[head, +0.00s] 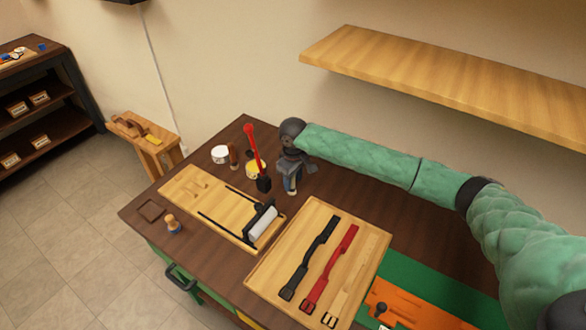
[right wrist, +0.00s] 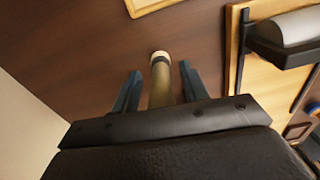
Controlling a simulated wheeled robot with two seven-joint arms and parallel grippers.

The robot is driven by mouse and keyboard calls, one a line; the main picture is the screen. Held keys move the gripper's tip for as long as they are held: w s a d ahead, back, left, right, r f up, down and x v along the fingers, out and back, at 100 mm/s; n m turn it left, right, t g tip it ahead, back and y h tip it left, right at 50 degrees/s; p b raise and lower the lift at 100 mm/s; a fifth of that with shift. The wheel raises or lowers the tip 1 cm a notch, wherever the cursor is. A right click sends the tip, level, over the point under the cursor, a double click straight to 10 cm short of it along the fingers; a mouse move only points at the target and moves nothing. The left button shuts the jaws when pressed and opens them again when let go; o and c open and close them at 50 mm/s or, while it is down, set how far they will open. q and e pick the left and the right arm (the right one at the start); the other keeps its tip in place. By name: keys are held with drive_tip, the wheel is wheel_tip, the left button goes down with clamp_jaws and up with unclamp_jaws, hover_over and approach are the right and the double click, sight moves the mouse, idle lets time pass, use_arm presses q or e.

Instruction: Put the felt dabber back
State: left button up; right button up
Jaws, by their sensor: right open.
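My right gripper (head: 290,190) is low over the dark workbench, to the right of the yellow tin. It is open. In the right wrist view its two fingers (right wrist: 156,88) stand on either side of an olive-tan cylinder (right wrist: 160,85) with a dark band and pale end, apparently the felt dabber. Gaps show on both sides of it, and its end reaches past the fingertips. In the head view the gripper mostly hides it. I cannot tell whether it touches the bench. My left gripper is not in view.
A white jar (head: 220,154), a brown handle (head: 233,157) and a red-handled brush (head: 253,145) by a yellow tin (head: 256,170) stand left of the gripper. A roller board (head: 190,187) and strap tray (head: 310,215) lie in front. A small wooden-topped tool (head: 172,222) stands near the left edge.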

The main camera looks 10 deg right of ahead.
wheel_tip(320, 180, up, 4)
drive_tip(key=shift+f+b, duration=0.1)
drive_tip(key=shift+b, duration=1)
wheel_tip(320, 180, up, 6)
drive_tip(key=shift+r+b, duration=0.2)
drive_tip(key=shift+b, duration=0.85)
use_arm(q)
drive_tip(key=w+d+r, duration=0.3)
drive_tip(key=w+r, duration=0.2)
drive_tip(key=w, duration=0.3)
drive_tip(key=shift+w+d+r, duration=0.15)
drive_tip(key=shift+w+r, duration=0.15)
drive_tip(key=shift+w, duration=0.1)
use_arm(e)
drive_tip(key=shift+r, duration=0.7)
